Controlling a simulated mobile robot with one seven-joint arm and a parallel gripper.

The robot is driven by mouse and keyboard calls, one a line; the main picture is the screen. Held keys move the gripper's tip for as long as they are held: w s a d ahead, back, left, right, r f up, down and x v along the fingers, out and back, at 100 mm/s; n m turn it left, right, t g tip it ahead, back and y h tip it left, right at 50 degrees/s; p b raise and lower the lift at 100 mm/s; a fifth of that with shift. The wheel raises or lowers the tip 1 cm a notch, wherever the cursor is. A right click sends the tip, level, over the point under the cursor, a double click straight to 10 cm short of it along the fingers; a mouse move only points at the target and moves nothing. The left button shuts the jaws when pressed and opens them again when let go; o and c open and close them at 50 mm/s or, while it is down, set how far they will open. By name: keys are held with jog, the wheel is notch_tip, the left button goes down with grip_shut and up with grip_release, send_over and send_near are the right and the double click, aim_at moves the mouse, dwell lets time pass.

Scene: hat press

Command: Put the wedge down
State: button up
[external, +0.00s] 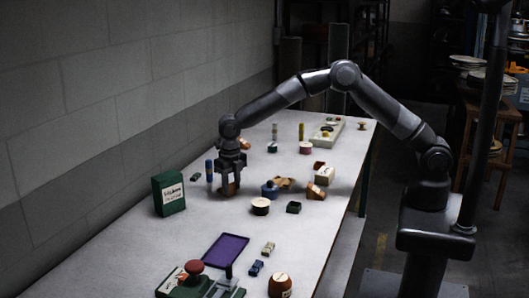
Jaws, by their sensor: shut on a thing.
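My gripper (229,190) points down at the left part of the long pale table, close to its surface. It is shut on a small brown-orange piece, which I take to be the wedge (234,187). The fingers hide much of the piece. I cannot tell its full shape or whether it touches the table.
A blue cylinder (210,171) and a dark green labelled box (169,194) stand left of my gripper. A blue item (270,190) and a round tin (260,207) are to the right. A purple tray (225,250) and a red-knobbed press (194,267) are in front. Bare table lies between.

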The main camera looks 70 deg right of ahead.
jog(key=shift+f, duration=0.2)
jog(key=o, duration=1)
jog(key=shift+r, duration=0.1)
notch_tip(320, 180, up, 12)
jog(key=s+d+r+m+t, duration=0.2)
jog(key=s+d+r+m, duration=0.6)
jog(key=r, duration=0.3)
jog(key=s+d+r+m+t, duration=0.1)
jog(key=s+d+r+m, duration=0.1)
jog(key=s+d+m, duration=0.4)
jog(key=s+d+r+m, duration=0.15)
jog(key=s+m, duration=0.25)
jog(key=s, duration=0.5)
jog(key=s+d+r+m+t, duration=0.1)
jog(key=s+d+r+m, duration=0.2)
jog(key=s, duration=0.4)
jog(key=s+d+f+m, duration=0.2)
jog(key=s+f+m, duration=0.1)
jog(key=s+m, duration=0.2)
jog(key=s+d+f+m+t, duration=0.1)
jog(key=s+d+f+m, duration=0.1)
jog(key=s+m, duration=0.3)
jog(key=shift+s+f+t, duration=0.3)
jog(key=shift+s+f, duration=0.2)
jog(key=shift+s, duration=0.55)
